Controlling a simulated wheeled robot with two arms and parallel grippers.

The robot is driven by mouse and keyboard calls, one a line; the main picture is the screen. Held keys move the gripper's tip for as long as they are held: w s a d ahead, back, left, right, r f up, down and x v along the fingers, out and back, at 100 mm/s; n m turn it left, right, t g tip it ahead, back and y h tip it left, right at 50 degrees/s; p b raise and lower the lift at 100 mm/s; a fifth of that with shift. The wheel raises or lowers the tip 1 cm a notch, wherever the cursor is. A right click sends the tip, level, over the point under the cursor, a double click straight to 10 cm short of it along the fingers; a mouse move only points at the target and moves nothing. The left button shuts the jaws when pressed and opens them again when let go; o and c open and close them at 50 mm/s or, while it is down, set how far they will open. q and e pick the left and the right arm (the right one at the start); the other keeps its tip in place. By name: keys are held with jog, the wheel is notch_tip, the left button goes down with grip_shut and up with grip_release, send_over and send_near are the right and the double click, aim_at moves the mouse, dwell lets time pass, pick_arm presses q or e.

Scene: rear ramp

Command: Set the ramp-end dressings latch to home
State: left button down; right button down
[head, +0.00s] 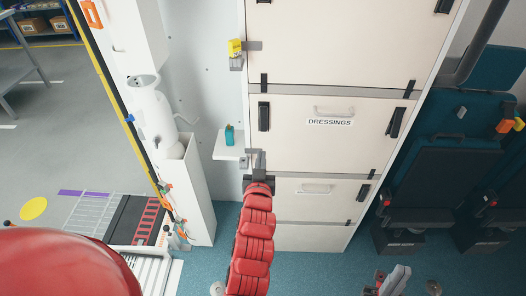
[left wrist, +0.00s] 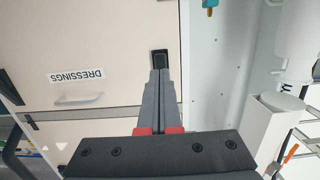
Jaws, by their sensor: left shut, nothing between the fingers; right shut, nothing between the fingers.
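The drawer front labelled DRESSINGS (head: 345,146) has a black latch at its left, ramp-side end (head: 264,116). This latch lies lengthwise up and down the panel. A second black latch (head: 396,121) is at the right end. My left gripper (head: 259,158) is shut and empty, below the left latch in the head view. In the left wrist view its fingers (left wrist: 160,75) reach the near end of that latch (left wrist: 160,57) and overlap it; I cannot tell whether they touch. My right gripper (head: 393,279) is shut and empty, low at the right, away from the drawers.
A white shelf (head: 229,151) with a teal bottle (head: 230,134) stands out just left of my left gripper. A yellow device (head: 235,46) is higher up. A white cylinder (head: 154,120) stands further left. Dark seats (head: 446,175) are at the right.

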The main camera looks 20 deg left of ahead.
pick_arm(q)
jog(key=v, duration=0.5)
jog(key=shift+f+p, duration=0.4)
jog(key=shift+r, duration=0.1)
